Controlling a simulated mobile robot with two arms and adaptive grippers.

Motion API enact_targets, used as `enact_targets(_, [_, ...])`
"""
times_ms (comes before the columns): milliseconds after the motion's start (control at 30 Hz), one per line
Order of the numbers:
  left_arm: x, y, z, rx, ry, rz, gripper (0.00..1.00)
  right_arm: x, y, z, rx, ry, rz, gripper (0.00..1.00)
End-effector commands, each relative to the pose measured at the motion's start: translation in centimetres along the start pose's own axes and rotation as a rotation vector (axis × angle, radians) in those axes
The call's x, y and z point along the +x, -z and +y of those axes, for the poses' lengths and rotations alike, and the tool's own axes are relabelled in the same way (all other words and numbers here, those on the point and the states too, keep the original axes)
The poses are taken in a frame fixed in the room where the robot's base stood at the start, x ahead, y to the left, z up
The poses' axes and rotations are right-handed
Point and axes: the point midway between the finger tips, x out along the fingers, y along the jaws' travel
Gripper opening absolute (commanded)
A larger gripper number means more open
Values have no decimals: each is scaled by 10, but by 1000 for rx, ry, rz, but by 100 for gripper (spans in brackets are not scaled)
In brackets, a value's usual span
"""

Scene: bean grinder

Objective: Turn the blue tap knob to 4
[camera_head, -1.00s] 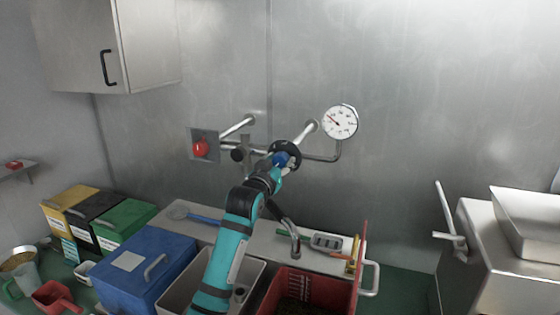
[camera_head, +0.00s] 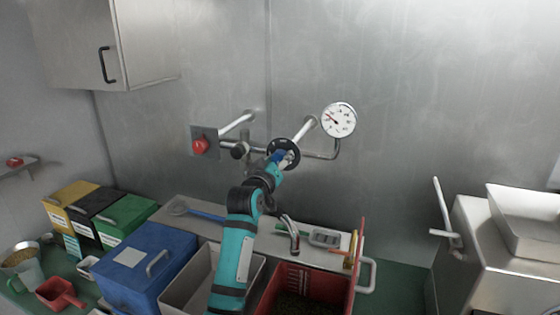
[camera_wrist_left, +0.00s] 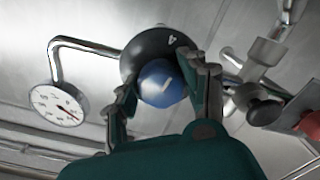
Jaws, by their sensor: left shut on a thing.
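The blue tap knob (camera_wrist_left: 161,84) sits in front of a black dial disc (camera_wrist_left: 158,42) on the wall pipe. In the left wrist view the disc shows a white "4" near its rim, and a white mark is on the knob's face. My left gripper (camera_wrist_left: 162,88) is shut on the knob, one finger on each side of it. In the head view the black disc (camera_head: 284,152) and the knob (camera_head: 278,157) are partly hidden by my left gripper (camera_head: 283,160). My right gripper is not in view.
A round pressure gauge (camera_head: 338,119) is on the pipe right of the knob. A red knob (camera_head: 199,146) on a wall plate and a black valve knob (camera_head: 239,151) are to the left.

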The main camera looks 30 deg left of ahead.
Motion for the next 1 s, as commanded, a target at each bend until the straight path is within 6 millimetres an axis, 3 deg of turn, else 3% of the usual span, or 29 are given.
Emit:
enact_targets(233, [0,-4,-1,0,3,-8,11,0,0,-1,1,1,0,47])
enact_targets(267, [0,-4,-1,0,3,-8,47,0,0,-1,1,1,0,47])
enact_targets(433, [0,-2,-1,1,2,-5,68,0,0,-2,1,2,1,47])
enact_targets(767, [-4,-1,0,2,1,-2,68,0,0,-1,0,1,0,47])
enact_targets(1000, [-43,-1,-1,3,2,-1,68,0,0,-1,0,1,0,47])
